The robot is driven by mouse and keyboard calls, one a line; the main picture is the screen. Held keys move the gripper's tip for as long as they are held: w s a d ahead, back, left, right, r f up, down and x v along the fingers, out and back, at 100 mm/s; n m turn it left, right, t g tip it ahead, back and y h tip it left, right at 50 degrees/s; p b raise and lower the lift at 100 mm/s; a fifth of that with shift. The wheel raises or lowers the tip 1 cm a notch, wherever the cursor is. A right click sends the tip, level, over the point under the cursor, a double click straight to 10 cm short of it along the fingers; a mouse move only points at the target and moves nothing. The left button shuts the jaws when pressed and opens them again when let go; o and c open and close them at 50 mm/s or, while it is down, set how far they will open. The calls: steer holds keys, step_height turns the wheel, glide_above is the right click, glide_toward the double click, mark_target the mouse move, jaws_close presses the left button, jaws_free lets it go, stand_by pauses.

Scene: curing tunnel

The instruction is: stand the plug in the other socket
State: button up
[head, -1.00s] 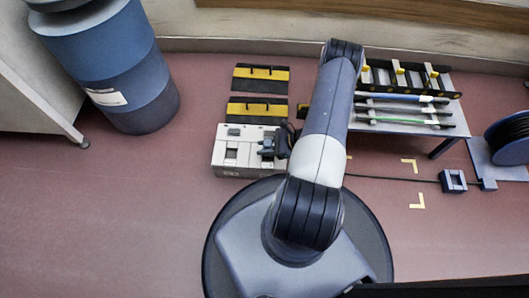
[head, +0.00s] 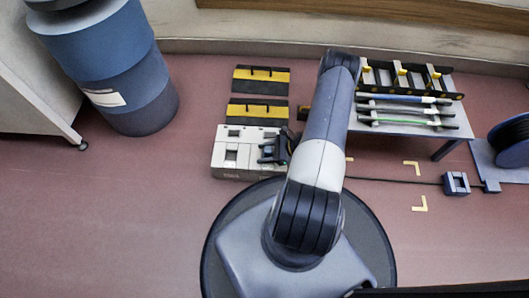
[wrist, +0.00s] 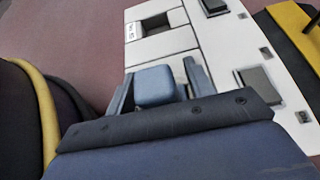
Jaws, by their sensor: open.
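The white socket box (head: 217,158) stands on the floor, with an open socket (head: 231,155) on its left side. The wrist view shows this box (wrist: 172,45) close up, with one empty square opening (wrist: 156,27). The blue plug (wrist: 155,86) is at the box's other socket position; its lower end is hidden. My gripper (wrist: 158,88) is open, one finger on each side of the plug; I cannot tell whether they touch it. In the head view my gripper (head: 274,150) is over the right part of the box and hides most of the plug.
Two yellow-and-black pieces (head: 258,109) lie behind the box. A low table (head: 440,134) with rods and a rack stands right. A cable (head: 400,181) runs through a blue block (head: 456,184) toward a reel (head: 512,143). A blue drum (head: 125,60) stands left.

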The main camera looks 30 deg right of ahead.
steer(key=shift+r+p, duration=0.2)
steer(key=shift+p, duration=0.1)
steer(key=p+v, duration=0.3)
steer(key=v, duration=0.9)
